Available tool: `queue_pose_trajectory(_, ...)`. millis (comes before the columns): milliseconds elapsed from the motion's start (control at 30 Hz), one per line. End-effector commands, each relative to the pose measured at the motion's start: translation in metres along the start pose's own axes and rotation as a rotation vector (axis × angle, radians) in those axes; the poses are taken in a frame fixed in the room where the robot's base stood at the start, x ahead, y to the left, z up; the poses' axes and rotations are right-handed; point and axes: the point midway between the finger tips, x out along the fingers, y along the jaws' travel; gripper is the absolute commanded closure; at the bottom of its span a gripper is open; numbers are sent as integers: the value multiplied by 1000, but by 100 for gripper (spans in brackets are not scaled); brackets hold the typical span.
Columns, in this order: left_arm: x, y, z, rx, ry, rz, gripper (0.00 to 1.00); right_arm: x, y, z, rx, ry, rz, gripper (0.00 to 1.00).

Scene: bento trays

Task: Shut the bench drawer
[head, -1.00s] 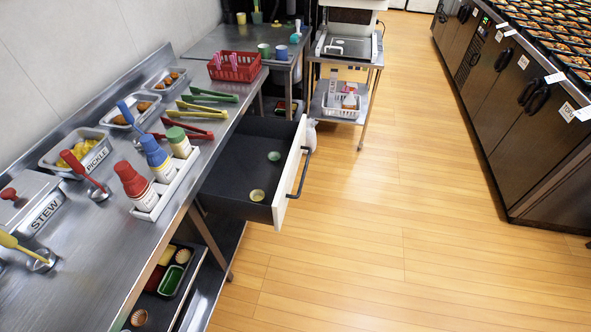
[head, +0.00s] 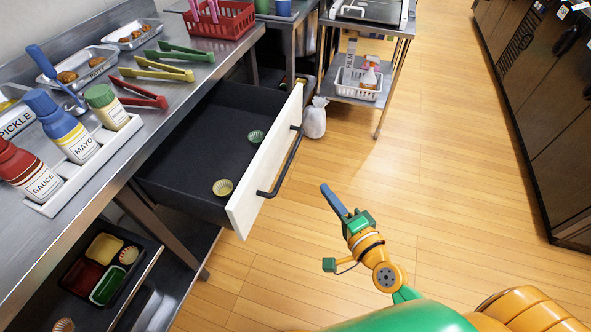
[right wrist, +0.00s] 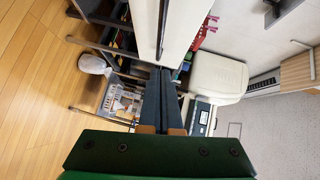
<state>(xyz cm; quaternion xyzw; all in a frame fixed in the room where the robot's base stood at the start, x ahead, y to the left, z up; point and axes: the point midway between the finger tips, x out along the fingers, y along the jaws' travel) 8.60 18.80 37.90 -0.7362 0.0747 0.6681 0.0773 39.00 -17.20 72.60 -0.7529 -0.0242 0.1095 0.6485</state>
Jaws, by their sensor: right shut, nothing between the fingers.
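The bench drawer (head: 205,150) stands pulled open from under the steel bench, with a dark inside and a pale front panel (head: 262,165). A dark bar handle (head: 284,165) is on the panel. A yellow cup (head: 222,187) and a green cup (head: 256,137) lie inside the drawer. My right gripper (head: 330,192) is shut and empty, to the right of the handle and apart from it. In the right wrist view its fingers (right wrist: 164,98) point toward the pale front panel (right wrist: 178,25) and the handle (right wrist: 163,28). My left gripper is not in view.
The steel bench (head: 120,180) holds sauce bottles, tongs and food trays on the left. A lower black tray (head: 110,265) sits under it. A wheeled cart (head: 365,85) and white bag (head: 314,118) stand beyond the drawer. The wooden floor (head: 450,190) right of the drawer is clear.

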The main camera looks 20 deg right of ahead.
Motion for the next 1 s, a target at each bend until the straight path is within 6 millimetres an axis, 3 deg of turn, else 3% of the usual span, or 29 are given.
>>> queue_pose_trajectory(333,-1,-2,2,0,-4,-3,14,77,-1,0,-2,0,-1,100)
queue_pose_trajectory(400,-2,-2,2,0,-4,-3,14,85,0,11,1,-2,2,100)
queue_pose_trajectory(600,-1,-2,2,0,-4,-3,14,99,1,26,-3,-1,2,100)
queue_pose_trajectory(1000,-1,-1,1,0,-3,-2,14,101,1,29,-5,-1,2,100)
